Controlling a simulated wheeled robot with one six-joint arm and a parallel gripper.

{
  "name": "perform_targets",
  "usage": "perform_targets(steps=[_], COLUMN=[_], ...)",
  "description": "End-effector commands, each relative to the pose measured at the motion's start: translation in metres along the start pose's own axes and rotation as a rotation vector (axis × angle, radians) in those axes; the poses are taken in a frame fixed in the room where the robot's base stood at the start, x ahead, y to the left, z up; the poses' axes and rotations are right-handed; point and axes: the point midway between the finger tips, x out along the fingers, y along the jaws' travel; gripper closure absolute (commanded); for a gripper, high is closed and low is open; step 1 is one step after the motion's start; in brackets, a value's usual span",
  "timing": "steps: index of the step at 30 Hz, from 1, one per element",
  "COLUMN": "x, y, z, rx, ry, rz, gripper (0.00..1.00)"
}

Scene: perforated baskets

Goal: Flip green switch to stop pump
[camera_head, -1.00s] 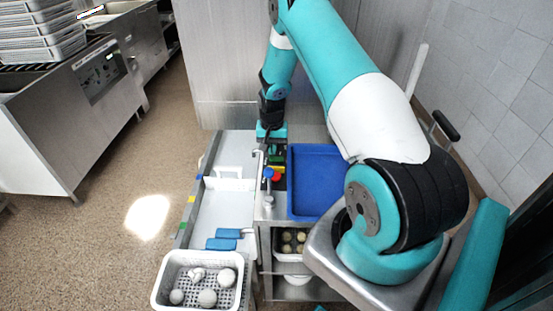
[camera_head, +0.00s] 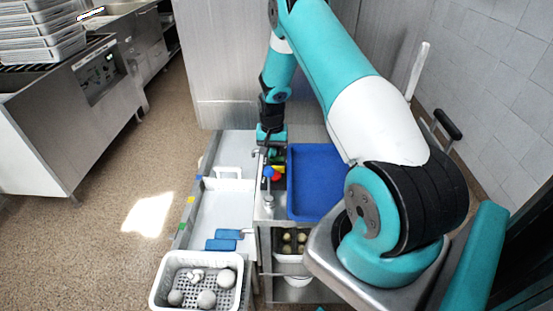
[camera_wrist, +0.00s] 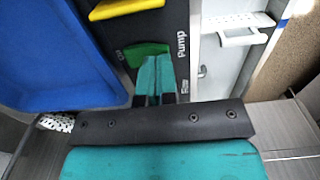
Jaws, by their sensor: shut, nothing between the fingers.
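The green switch (camera_wrist: 146,52) sits on a dark panel (camera_wrist: 178,20) marked "Pump" in the wrist view. My gripper (camera_wrist: 156,62) is shut and empty, with its teal fingertips right at the lower edge of the green switch. The fingertips overlap the switch in the picture, and I cannot tell whether they press on it. Part of the switch is hidden behind them. A short marking shows left of the switch and another lower right. In the head view my gripper (camera_head: 271,143) is over the panel at the back of the narrow stand, mostly hiding the green switch.
A yellow switch (camera_wrist: 120,8) is beyond the green one. A blue tray (camera_wrist: 60,60) lies close on the left in the wrist view. In the head view, red (camera_head: 280,174) and blue (camera_head: 268,172) parts are nearer. A white perforated basket (camera_head: 160,285) stands in front.

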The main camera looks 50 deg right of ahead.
Motion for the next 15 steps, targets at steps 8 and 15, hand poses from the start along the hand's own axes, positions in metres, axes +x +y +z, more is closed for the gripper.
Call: perform_targets(steps=[8, 15], x=[0.005, 0.0088], y=[0.0, 0.0003], z=[0.0, 0.0001], rx=[0.0, 0.0], ry=[0.0, 0.0], rz=[0.0, 0.001], gripper=[1.0, 1.0])
